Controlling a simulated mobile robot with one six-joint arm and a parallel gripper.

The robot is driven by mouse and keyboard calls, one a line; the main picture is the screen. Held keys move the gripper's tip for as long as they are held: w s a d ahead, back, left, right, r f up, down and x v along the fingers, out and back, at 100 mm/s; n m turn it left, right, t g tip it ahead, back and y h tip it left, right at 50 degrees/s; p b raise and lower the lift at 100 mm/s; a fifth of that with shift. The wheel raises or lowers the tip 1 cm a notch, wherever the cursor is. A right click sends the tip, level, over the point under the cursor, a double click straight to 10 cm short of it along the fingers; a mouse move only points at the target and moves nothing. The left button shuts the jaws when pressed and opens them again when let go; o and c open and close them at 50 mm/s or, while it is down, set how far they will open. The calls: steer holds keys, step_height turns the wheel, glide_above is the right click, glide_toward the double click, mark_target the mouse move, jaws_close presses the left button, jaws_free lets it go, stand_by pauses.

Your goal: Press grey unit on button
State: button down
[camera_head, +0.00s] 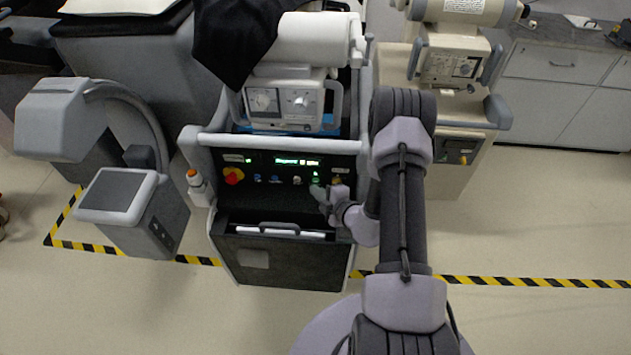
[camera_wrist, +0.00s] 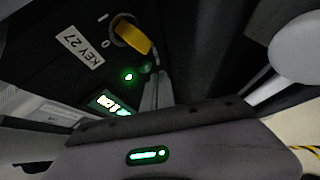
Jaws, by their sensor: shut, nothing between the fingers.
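The grey unit (camera_head: 206,140) is a cart with pale grey rails and a black control panel (camera_head: 262,167) in the middle of the head view. A small green-lit button (camera_head: 315,180) is on the panel's right half; a green light also glows in the wrist view (camera_wrist: 128,77). My gripper (camera_head: 319,192) is shut and empty, with its fingertips at the panel just below the green button. In the wrist view the closed fingers (camera_wrist: 158,92) stand beside the green light. I cannot tell whether they touch the button.
A lit green display (camera_head: 297,161) and a red-yellow switch (camera_head: 234,175) are left of the button. A yellow key switch (camera_wrist: 132,36) labelled "KEY 27" is close to my fingers. A drawer handle (camera_head: 279,228) is below. Another cart (camera_head: 455,165) stands right.

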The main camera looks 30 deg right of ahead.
steer(key=shift+w, duration=0.1)
steer(key=shift+w+d, duration=0.25)
steer(key=shift+w+d, duration=0.25)
steer(key=shift+w, duration=0.1)
stand_by(0.6)
stand_by(0.4)
steer(key=shift+s+a, duration=0.5)
steer(key=shift+s, duration=0.2)
steer(key=s+a, duration=0.2)
steer(key=s, duration=0.2)
steer(key=shift+s+a+p, duration=0.1)
steer(key=shift+a+p, duration=0.2)
steer(key=shift+a, duration=0.1)
